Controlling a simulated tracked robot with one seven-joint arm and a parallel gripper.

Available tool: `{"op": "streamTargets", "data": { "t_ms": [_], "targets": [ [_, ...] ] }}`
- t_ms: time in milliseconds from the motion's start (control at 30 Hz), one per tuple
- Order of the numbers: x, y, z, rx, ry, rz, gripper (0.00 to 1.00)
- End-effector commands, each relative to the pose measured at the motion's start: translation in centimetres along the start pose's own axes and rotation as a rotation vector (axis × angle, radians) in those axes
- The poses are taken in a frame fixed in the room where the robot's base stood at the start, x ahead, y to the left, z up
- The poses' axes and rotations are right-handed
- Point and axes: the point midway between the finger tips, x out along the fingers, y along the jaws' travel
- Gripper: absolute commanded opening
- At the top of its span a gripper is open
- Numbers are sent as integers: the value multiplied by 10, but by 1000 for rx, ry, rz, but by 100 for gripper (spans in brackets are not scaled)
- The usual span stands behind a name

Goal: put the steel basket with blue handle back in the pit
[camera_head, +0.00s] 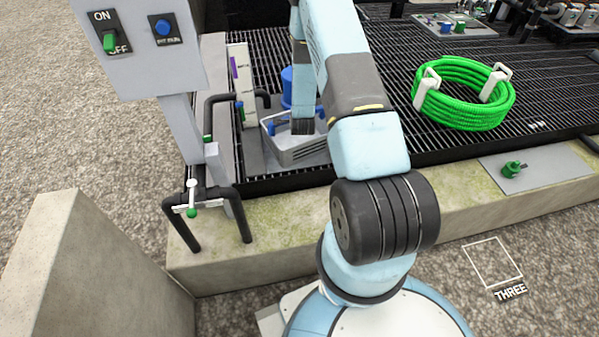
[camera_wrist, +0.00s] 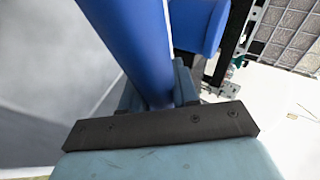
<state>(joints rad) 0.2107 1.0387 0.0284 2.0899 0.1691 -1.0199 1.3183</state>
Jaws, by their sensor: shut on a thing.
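The light grey steel basket (camera_head: 300,152) is at the near left corner of the black grating in the head view, partly hidden by my arm. Its blue handle (camera_wrist: 130,40) runs between my teal fingers in the wrist view. My gripper (camera_wrist: 158,98) is shut on this handle; in the head view it (camera_head: 303,127) points down over the basket. I cannot tell whether the basket rests on something or hangs just clear. I cannot make out the pit opening.
A blue cylinder (camera_head: 287,88) stands close behind the basket. A black pipe (camera_head: 212,108) and a grey control box (camera_head: 140,45) are to its left. A green hose coil (camera_head: 463,93) lies on the grating (camera_head: 400,130) at right. A concrete kerb (camera_head: 265,215) runs along the front.

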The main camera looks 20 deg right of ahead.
Motion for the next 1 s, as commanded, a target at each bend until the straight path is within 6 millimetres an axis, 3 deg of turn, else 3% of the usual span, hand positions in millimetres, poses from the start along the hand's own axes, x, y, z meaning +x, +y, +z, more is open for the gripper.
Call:
{"op": "streamTargets", "data": {
  "t_ms": [267, 600, 800, 1000],
  "targets": [
    [45, 27, -4, 63, 98, 28, 0],
    [95, 77, -4, 116, 224, 53, 0],
    [106, 92, -5, 132, 260, 59, 0],
    [108, 93, -4, 134, 263, 59, 0]
  ]
}}
